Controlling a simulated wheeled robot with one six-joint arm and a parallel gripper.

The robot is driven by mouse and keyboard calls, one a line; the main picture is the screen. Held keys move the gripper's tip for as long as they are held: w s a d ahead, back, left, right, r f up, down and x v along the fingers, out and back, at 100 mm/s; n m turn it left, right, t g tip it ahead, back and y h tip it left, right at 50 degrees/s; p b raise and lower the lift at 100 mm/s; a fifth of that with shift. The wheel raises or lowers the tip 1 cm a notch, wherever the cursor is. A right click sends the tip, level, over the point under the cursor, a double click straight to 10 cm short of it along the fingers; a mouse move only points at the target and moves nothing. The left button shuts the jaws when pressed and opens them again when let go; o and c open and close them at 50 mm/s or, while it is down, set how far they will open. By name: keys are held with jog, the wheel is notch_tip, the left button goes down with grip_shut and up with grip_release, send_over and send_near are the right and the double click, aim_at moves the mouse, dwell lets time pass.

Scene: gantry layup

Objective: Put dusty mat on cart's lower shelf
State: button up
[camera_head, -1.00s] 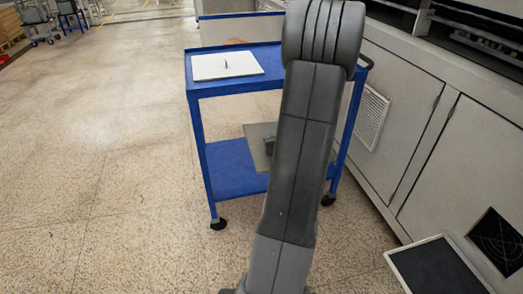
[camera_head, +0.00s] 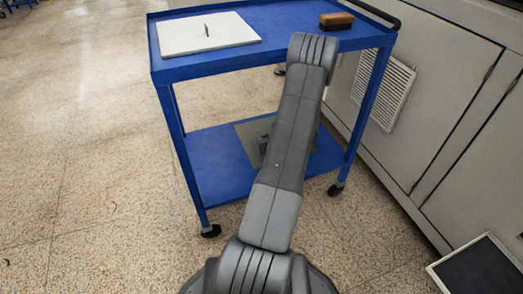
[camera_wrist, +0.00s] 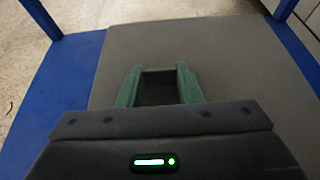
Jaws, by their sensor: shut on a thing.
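The mat (camera_head: 247,137) is a flat grey-brown sheet over the blue lower shelf (camera_head: 212,165) of the cart; my arm hides part of it in the head view. In the wrist view the mat (camera_wrist: 225,60) covers most of the shelf, with blue shelf (camera_wrist: 70,70) showing at its left and right. My gripper (camera_wrist: 159,78), with green fingers, is shut on a dark raised grip on the mat. The gripper is partly seen in the head view (camera_head: 263,146). The mat looks flat and close to the shelf; I cannot tell whether it fully rests there.
The cart's top shelf (camera_head: 285,32) holds a white board (camera_head: 190,36) with a small dark handle, and a brown brush (camera_head: 337,20). Cart posts stand on both sides of my arm. Grey cabinets (camera_head: 450,120) line the right. A dark framed panel (camera_head: 480,275) is at lower right. Floor at left is clear.

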notch_tip(320, 180, down, 9)
jog(key=b, duration=0.3)
jog(key=shift+f, duration=0.1)
jog(key=o, duration=1)
jog(key=shift+c, duration=0.2)
jog(key=p+v, duration=0.3)
jog(key=v, duration=0.9)
